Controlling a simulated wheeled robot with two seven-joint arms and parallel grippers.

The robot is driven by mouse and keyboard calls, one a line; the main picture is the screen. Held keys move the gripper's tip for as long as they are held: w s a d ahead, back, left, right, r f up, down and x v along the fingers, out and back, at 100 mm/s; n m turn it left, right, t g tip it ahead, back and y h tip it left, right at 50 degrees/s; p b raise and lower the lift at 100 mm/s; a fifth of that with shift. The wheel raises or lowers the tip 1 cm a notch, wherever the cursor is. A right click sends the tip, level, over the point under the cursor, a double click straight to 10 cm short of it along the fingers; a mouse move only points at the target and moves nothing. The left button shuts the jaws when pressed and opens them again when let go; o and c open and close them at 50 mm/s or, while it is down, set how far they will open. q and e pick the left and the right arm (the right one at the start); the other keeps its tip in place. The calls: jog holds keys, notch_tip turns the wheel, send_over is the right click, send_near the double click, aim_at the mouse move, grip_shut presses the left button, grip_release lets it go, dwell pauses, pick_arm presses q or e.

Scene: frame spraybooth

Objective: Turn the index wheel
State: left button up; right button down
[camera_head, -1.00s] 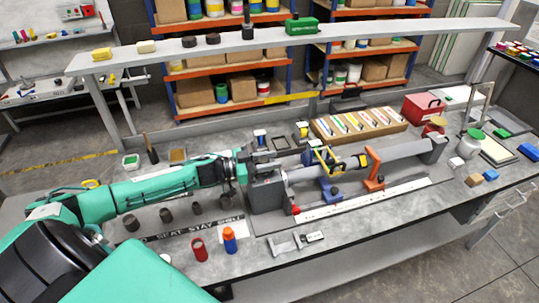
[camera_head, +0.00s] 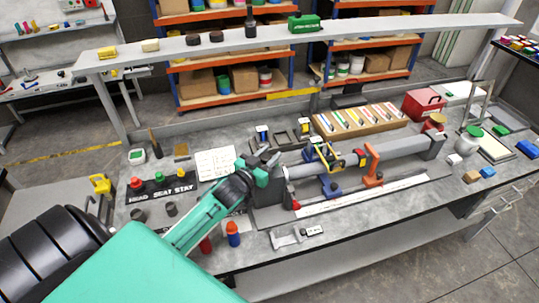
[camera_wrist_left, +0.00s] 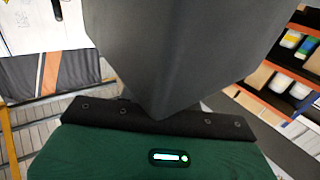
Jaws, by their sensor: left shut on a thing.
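The index wheel is at the left end of the tube fixture, by the grey headstock (camera_head: 268,216) in the head view. My left gripper (camera_head: 264,162) covers most of it, so its shape and angle cannot be read. The gripper is shut on what appears to be the wheel. In the left wrist view a large dark grey part (camera_wrist_left: 185,50) fills the space just in front of the gripper's dark palm. A grey tube (camera_head: 395,146) runs right from the headstock. My right gripper is not in view.
A blue clamp (camera_head: 330,187) and an orange clamp (camera_head: 372,165) stand along the tube. A red bottle (camera_head: 206,245) and a blue bottle with orange cap (camera_head: 233,234) stand close to my left arm. A long grey shelf (camera_head: 350,32) spans behind.

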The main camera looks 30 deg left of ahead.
aim_at(268, 155)
pick_arm(q)
jog(key=shift+a+r+n+y, duration=0.15)
jog(key=shift+n+y, duration=0.75)
jog(key=shift+y, duration=0.5)
jog(key=o, duration=1)
notch_tip(268, 155, up, 20)
jog(key=b, duration=0.4)
